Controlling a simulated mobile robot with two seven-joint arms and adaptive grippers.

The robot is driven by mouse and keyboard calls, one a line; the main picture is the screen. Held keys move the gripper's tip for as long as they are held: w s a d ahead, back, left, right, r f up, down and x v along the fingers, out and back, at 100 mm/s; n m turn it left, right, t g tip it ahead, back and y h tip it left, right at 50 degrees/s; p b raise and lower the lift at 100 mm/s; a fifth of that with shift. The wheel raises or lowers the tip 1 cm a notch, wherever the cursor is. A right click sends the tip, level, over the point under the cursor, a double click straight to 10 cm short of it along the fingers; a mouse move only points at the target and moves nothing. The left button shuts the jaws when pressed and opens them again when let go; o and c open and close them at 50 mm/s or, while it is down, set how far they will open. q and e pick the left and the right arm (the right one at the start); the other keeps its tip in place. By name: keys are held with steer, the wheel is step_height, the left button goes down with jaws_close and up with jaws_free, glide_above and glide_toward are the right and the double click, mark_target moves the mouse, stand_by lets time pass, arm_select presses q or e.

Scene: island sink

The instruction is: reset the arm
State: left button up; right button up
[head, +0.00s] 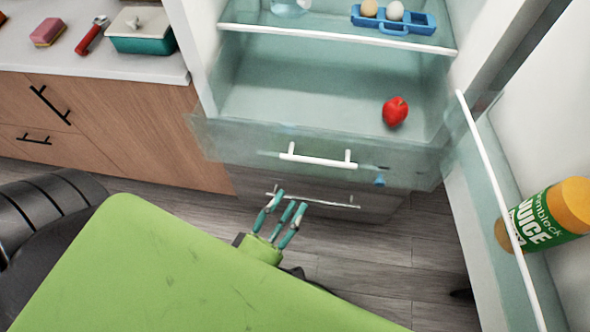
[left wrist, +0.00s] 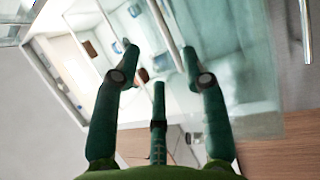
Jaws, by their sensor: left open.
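My left gripper (head: 279,221) is low in front of the open fridge, with its green fingers spread and nothing between them. In the left wrist view the same gripper (left wrist: 160,60) shows its fingers apart and empty, facing the fridge interior. My green left arm (head: 190,275) fills the lower part of the head view. My right gripper is in neither view.
A clear fridge drawer (head: 318,160) with a white handle juts out just beyond the gripper. A red apple (head: 395,112) lies inside the fridge. The open door at right holds a juice bottle (head: 545,215). A counter (head: 100,55) stands at left.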

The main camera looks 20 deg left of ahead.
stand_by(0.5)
arm_select(q)
steer(key=s+a+f+m+g, duration=0.15)
steer(key=f+m+g, duration=0.4)
steer(key=f, duration=0.95)
steer(key=s+a+f+m+g, duration=0.1)
steer(key=s+f+m+g, duration=0.35)
steer(key=f, duration=1.05)
steer(key=s+a+f+m+g+y, duration=0.1)
steer(key=s+a+f+m+g, duration=0.2)
steer(key=s+f, duration=0.3)
steer(key=s+a+f+m+g+y, duration=0.1)
steer(key=s+a+f+m+g, duration=0.3)
steer(key=s+f, duration=0.3)
steer(key=shift+s+f+m+g, duration=0.2)
steer(key=shift+s+m+g, duration=0.5)
steer(key=shift+g, duration=0.2)
steer(key=shift+w+d, duration=0.1)
steer(key=shift+c, duration=0.4)
